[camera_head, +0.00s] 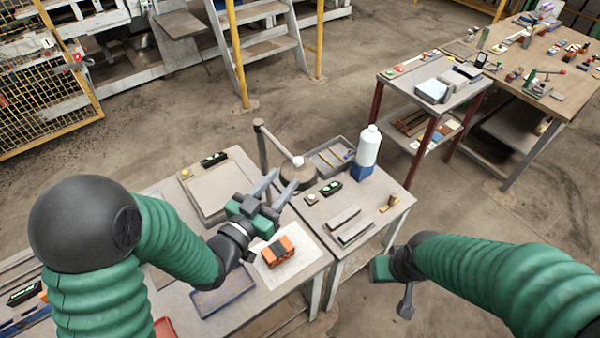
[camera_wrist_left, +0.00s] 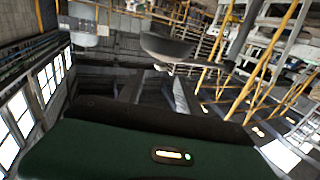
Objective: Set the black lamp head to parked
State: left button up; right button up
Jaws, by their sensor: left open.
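The lamp head (camera_head: 304,175), a dark round shade with a pale knob on top, hangs from a jointed arm on a post (camera_head: 263,153) at the back of the benches. It also shows as a dark bowl shape (camera_wrist_left: 167,48) in the left wrist view, beyond my fingers. My left gripper (camera_head: 285,179) is open, with its fingers pointing at the lamp head and their tips close to it. I cannot tell whether they touch. My right gripper (camera_head: 398,285) is low at the right, away from the lamp; its jaw opening is unclear.
A white bottle (camera_head: 368,148) with a blue base and a grey tray (camera_head: 330,155) stand right of the lamp. An orange block (camera_head: 277,252) lies below my left gripper. A grey slab (camera_head: 218,190) lies to its left. Open floor lies behind the benches.

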aim_at(294, 162)
pick_arm(q)
jog(key=shift+w+d+r, duration=0.35)
jog(key=shift+w+d, duration=0.2)
jog(key=shift+w, duration=0.15)
jog(key=x, duration=0.3)
jog(key=p+x, duration=0.1)
jog(key=x, duration=0.2)
jog(key=shift+w+a+f+p, duration=0.25)
jog(key=shift+a+p, duration=0.05)
jog(key=shift+w+d, duration=0.25)
jog(key=shift+d, duration=0.1)
jog(key=shift+s+d, duration=0.1)
jog(key=shift+s, duration=0.1)
pick_arm(e)
jog(key=shift+s+r, duration=0.1)
jog(key=shift+r, duration=0.05)
pick_arm(q)
jog(key=shift+a, duration=0.25)
grip_shut()
pick_arm(e)
jog(key=shift+a, duration=0.25)
pick_arm(q)
jog(key=shift+f, duration=0.1)
